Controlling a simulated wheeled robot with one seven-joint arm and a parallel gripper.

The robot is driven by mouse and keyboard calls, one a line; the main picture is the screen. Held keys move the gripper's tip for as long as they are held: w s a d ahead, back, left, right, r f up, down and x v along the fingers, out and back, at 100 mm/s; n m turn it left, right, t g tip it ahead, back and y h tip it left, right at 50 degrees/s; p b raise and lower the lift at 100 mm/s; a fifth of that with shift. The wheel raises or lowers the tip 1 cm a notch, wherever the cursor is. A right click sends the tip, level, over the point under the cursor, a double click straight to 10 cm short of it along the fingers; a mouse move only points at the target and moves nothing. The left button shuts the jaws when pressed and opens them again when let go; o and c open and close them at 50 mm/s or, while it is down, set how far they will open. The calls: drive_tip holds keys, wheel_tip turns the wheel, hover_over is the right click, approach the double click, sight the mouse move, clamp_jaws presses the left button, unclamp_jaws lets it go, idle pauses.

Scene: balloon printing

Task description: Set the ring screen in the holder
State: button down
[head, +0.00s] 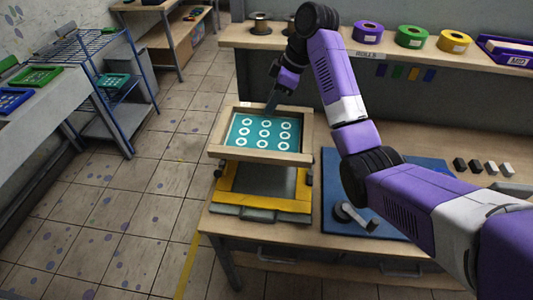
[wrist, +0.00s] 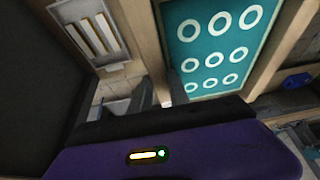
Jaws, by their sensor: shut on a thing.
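The ring screen (head: 260,132) is a teal panel with rows of white rings in a pale wooden frame. It appears above the printing holder (head: 262,203), which has a yellow base frame and a grey front bar on the table. My gripper (head: 272,103) reaches down to the screen's far edge and is shut on the frame. The wrist view shows the teal panel with its rings (wrist: 215,50) beside a wooden edge, and a fingertip close to it. The fingers' contact is partly hidden.
A blue mat (head: 385,195) with a handled tool (head: 354,215) lies right of the holder. Small black and white blocks (head: 475,165) stand farther right. A shelf with tape rolls (head: 411,36) runs behind.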

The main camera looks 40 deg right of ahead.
drive_tip(key=shift+f+b, duration=1.4)
drive_tip(key=shift+f, duration=7.5)
drive_tip(key=shift+f, duration=0.1)
drive_tip(key=shift+f, duration=0.3)
drive_tip(key=c, duration=1.2)
unclamp_jaws()
drive_tip(key=shift+c, duration=0.2)
